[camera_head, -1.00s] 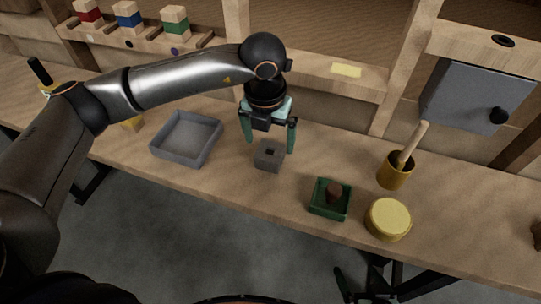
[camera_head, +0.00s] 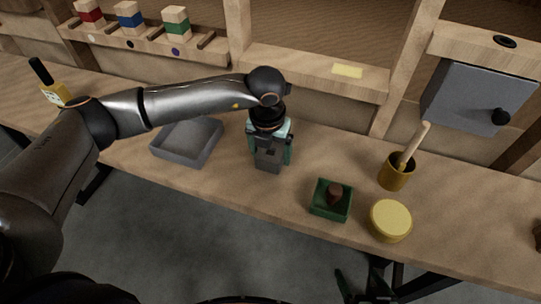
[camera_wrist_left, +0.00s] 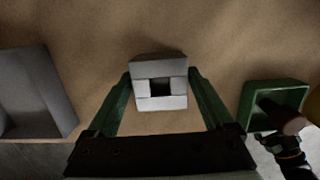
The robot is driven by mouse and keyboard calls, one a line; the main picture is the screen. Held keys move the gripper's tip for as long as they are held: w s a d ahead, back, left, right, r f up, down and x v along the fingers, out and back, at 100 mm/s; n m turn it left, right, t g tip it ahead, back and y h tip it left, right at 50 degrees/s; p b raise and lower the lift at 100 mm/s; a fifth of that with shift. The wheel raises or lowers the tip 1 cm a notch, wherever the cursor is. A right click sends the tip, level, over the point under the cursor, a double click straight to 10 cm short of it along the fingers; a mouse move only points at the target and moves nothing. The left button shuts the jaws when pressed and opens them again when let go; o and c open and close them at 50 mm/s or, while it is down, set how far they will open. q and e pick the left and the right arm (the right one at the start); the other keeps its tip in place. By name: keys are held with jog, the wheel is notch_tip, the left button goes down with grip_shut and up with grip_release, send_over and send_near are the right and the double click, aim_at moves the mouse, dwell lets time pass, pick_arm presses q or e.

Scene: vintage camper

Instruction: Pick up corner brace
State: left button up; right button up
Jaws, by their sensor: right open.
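The corner brace appears to be the small grey block with a square hole (camera_head: 268,163), which stands on the workbench; the left wrist view also shows it (camera_wrist_left: 161,101), upright between the fingers. My left gripper (camera_head: 270,150) is open and pointing down over the block. In the head view the gripper hides the block's upper part. My right gripper (camera_head: 362,281) is low at the bottom edge, below the bench front, open and far from the block.
A grey tray (camera_head: 177,160) lies left of the block, partly behind my left arm. A green box (camera_head: 321,207) with a brown piece inside, a yellow round lid (camera_head: 391,220) and a mustard cup with a wooden handle (camera_head: 391,177) stand to the right. Shelving rises behind.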

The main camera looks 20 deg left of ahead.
pick_arm(q)
jog(key=c, duration=1.3)
jog(key=shift+r, duration=0.15)
